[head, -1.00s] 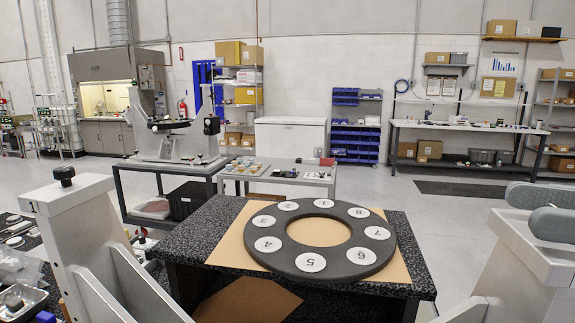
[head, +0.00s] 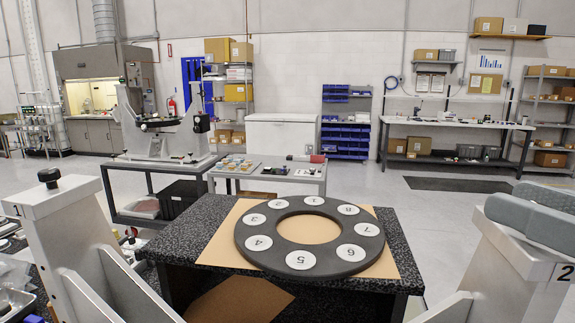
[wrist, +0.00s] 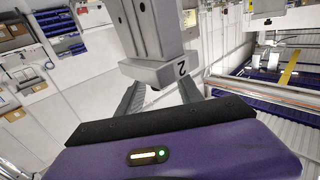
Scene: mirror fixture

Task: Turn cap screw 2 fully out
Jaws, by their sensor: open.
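The post of cap screw 2 (head: 525,262) stands at the right edge in the head view, with its "2" label on its side. In the wrist view the same post (wrist: 157,35) hangs in from the top, with its label beside the block at its end. Cap screw 2 itself is not clear in either view. Grey rounded pieces cover the post's top in the head view. My gripper (wrist: 160,85) is open in the wrist view, its two grey fingers spread toward the post's block. I cannot tell whether they touch it.
Post 1 (head: 75,235) with a black knob (head: 49,177) stands at the left. Between the posts, a dark ring with numbered white discs (head: 350,270) lies on cardboard on a black speckled table (head: 190,250). A grey cart (head: 265,178) stands behind. Open floor lies to the right.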

